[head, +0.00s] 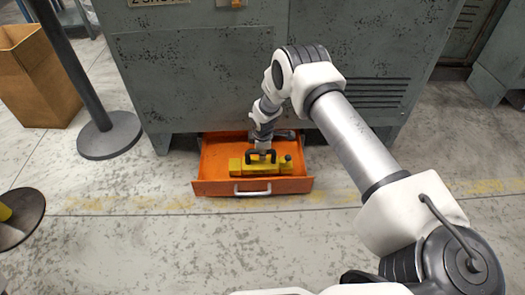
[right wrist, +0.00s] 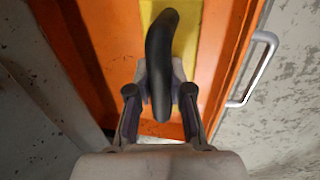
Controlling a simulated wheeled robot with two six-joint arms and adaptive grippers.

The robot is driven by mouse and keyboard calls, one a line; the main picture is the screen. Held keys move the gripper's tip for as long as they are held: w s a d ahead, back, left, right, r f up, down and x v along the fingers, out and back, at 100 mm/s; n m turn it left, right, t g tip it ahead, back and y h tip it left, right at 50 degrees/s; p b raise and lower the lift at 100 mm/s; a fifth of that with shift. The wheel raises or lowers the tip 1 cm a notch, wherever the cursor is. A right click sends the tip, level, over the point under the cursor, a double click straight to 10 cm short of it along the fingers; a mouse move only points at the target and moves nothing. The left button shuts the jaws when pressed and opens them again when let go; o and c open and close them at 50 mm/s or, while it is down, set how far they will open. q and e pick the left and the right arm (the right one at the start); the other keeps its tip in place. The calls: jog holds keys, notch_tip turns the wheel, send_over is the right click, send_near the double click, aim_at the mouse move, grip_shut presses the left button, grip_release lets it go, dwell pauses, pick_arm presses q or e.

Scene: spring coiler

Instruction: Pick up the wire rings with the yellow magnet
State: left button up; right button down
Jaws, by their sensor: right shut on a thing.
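The yellow magnet (head: 262,170) lies in the open orange drawer (head: 215,187) at the foot of the grey machine. Its black handle (right wrist: 162,60) stands up from the yellow body (right wrist: 184,40). My right gripper (head: 264,149) is over the magnet, with its fingers shut on the black handle; it also shows in the right wrist view (right wrist: 160,95). The magnet appears to be inside the drawer still; I cannot tell whether it is lifted. No wire rings can be made out. My left gripper is not in view.
The drawer has a pale pull handle (head: 252,189) on its front. The grey machine (head: 200,70) rises behind it. A black post base (head: 109,136) and a cardboard box (head: 38,75) stand at the left.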

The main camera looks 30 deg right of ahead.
jog(key=shift+f+b, duration=0.45)
jog(key=shift+f, duration=0.3)
dwell(0.6)
jog(key=shift+r, duration=0.1)
dwell(0.5)
notch_tip(320, 180, up, 9)
jog(key=p, duration=0.7)
dwell(0.4)
